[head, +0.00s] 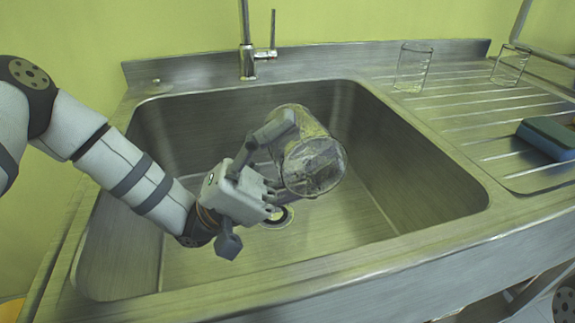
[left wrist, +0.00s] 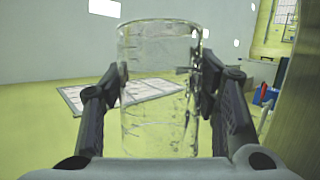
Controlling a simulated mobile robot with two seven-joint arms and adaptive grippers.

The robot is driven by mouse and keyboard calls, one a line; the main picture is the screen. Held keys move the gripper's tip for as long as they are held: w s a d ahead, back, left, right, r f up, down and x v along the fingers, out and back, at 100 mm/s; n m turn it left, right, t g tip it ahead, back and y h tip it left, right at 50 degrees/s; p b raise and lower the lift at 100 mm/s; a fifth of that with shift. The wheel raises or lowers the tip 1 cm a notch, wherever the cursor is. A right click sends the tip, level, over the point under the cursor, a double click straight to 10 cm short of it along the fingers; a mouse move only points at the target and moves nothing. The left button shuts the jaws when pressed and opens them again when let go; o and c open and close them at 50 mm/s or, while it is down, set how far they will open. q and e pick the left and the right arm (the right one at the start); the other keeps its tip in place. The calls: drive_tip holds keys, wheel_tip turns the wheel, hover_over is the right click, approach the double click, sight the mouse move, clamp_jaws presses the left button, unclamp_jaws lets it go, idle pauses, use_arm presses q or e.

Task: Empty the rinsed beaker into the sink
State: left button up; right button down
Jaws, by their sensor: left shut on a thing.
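A clear glass beaker (head: 311,160) is held by my left gripper (head: 283,155) over the sink basin (head: 400,185) in the head view. It is tilted well over, with its open mouth toward the front and lower right. In the left wrist view the beaker (left wrist: 160,95) stands between the two dark fingers of my left gripper (left wrist: 162,95), which are shut on its sides. I cannot make out liquid in it or pouring from it. The drain (head: 279,217) shows on the basin floor below, partly hidden by the gripper. My right gripper is in neither view.
A faucet (head: 250,55) stands behind the basin. The right part of the basin is clear.

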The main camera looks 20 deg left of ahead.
sight(295, 109)
use_arm(q)
drive_tip(key=shift+w+a+r+n+t+y+p, duration=0.25)
drive_tip(key=shift+n+t+y, duration=0.5)
drive_tip(key=shift+n+t, duration=1.3)
drive_tip(key=shift+w+a+r+n+t+y+p, duration=0.15)
drive_tip(key=shift+w+r+n+t+y, duration=0.4)
drive_tip(key=shift+n+t, duration=1.5)
drive_tip(key=shift+w+a+r+n+t+y+p, duration=0.15)
drive_tip(key=shift+n+t+y, duration=0.75)
drive_tip(key=shift+n+t, duration=1.15)
drive_tip(key=n+t+y, duration=0.2)
drive_tip(key=n, duration=0.1)
drive_tip(key=w+a+n+t+y, duration=0.1)
drive_tip(key=n+t+y, duration=0.1)
drive_tip(key=n+y, duration=0.1)
drive_tip(key=n+t+y, duration=0.2)
drive_tip(key=n+y, duration=0.1)
drive_tip(key=n, duration=0.1)
drive_tip(key=shift+w+a+r+n+p, duration=0.15)
drive_tip(key=shift+w+a+n+p, duration=0.1)
drive_tip(key=shift+w+p, duration=0.1)
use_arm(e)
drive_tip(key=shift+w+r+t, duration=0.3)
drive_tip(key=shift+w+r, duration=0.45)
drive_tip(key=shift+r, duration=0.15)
use_arm(q)
drive_tip(key=shift+d, duration=0.1)
